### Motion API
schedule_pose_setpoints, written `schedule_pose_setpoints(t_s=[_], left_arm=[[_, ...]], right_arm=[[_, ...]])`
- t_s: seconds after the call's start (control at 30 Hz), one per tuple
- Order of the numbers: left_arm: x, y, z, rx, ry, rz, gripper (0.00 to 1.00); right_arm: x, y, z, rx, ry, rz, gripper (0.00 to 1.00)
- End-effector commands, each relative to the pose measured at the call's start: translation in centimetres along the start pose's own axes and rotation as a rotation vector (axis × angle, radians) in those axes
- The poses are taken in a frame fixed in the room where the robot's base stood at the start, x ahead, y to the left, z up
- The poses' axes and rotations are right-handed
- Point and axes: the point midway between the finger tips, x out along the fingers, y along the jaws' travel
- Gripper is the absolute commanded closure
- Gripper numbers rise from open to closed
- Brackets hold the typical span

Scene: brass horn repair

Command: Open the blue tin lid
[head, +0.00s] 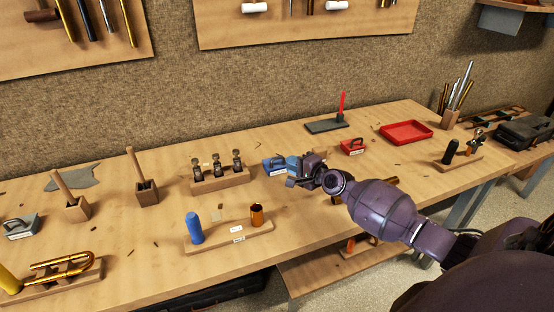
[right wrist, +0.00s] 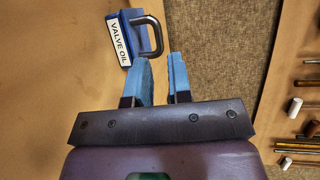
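The blue tin (head: 274,167) stands on the workbench near its middle, with a dark looped handle on its lid. The lid looks closed. In the right wrist view the tin (right wrist: 117,40) shows a "VALVE OIL" label, and its handle (right wrist: 157,36) lies just beyond the fingertips. My right gripper (head: 291,164) is just right of the tin, its light-blue fingers pointing at it. In the wrist view the right gripper (right wrist: 160,62) is open, with an empty gap between its fingers. It appears apart from the handle. My left gripper is not in view.
A rack of valves (head: 220,178) stands left of the tin. A wooden stand (head: 225,238) with a blue handle and copper cup is in front. A red tin (head: 353,147) and red tray (head: 406,132) are to the right. A grey tin (head: 22,228) is far left.

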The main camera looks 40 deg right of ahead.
Motion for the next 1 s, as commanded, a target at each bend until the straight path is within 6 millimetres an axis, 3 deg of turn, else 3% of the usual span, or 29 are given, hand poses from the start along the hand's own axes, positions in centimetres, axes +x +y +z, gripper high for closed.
schedule_pose_setpoints(t_s=[0.2,0.43,0.9,1.0], left_arm=[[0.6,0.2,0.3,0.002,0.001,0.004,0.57],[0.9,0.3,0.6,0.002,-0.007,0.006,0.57],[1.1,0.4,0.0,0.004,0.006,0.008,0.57],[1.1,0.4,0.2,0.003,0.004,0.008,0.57]], right_arm=[[3.5,0.4,0.0,0.001,0.000,0.004,0.81],[5.9,0.3,0.0,-0.001,0.000,0.003,0.81],[6.8,0.0,0.0,-0.002,0.000,0.001,0.81],[6.8,0.0,0.0,-0.002,0.000,0.001,0.96]])
